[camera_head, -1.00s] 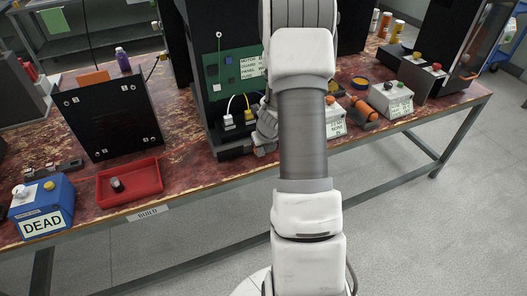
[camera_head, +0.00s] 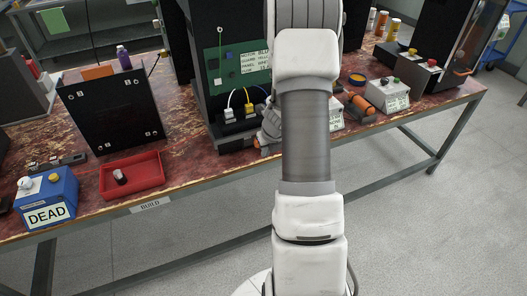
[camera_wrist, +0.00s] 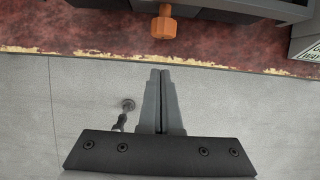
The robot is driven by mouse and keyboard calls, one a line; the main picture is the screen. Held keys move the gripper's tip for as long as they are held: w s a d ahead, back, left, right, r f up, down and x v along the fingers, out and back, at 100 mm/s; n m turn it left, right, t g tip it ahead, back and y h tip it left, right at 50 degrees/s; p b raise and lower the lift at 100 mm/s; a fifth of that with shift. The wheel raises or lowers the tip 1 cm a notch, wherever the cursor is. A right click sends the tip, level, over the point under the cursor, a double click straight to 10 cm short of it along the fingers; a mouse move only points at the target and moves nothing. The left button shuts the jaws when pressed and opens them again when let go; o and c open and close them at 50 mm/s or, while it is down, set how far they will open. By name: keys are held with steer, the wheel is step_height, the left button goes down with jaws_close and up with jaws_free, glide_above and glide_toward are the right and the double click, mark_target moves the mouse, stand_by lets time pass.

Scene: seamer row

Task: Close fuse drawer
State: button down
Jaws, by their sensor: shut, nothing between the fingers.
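In the wrist view an orange knob (camera_wrist: 163,22) sticks out from a dark grey front (camera_wrist: 225,8) at the picture's top, over the bench edge. It looks like the fuse drawer's handle; how far the drawer stands out cannot be told. My gripper (camera_wrist: 161,72) is shut and empty, its tips below the knob in the picture and apart from it. In the head view a bit of orange (camera_head: 268,149) shows at the foot of the dark cabinet (camera_head: 205,95) with the green panel (camera_head: 238,72). My arm hides most of that spot.
The bench (camera_head: 190,172) carries a red tray (camera_head: 130,188), a blue box marked DEAD (camera_head: 47,198) and a black panel (camera_head: 110,115) at left. A grey button box (camera_head: 388,95) stands at right. The floor (camera_head: 430,230) before the bench is clear.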

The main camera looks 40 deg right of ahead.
steer(key=d+p+v, duration=0.1)
steer(key=p+v, duration=0.2)
steer(key=v, duration=0.7)
steer(key=shift+a, duration=0.45)
steer(key=shift+s, duration=0.1)
steer(key=s+a+r+n+t+y+p, duration=0.1)
steer(key=s+a+r+n+y+p, duration=0.15)
steer(key=a+r+n, duration=1.65)
steer(key=s+a+r+n+p, duration=0.1)
steer(key=s+a+r+n, duration=0.2)
steer(key=s+n, duration=0.4)
steer(key=s+a+r+n+h+p, duration=0.1)
steer(key=s+a+r+n, duration=0.3)
steer(key=s+n, duration=0.4)
steer(key=r+n, duration=0.1)
steer(key=n, duration=0.3)
steer(key=shift+r+n, duration=0.3)
steer(key=shift+r, duration=0.1)
steer(key=shift+h, duration=0.25)
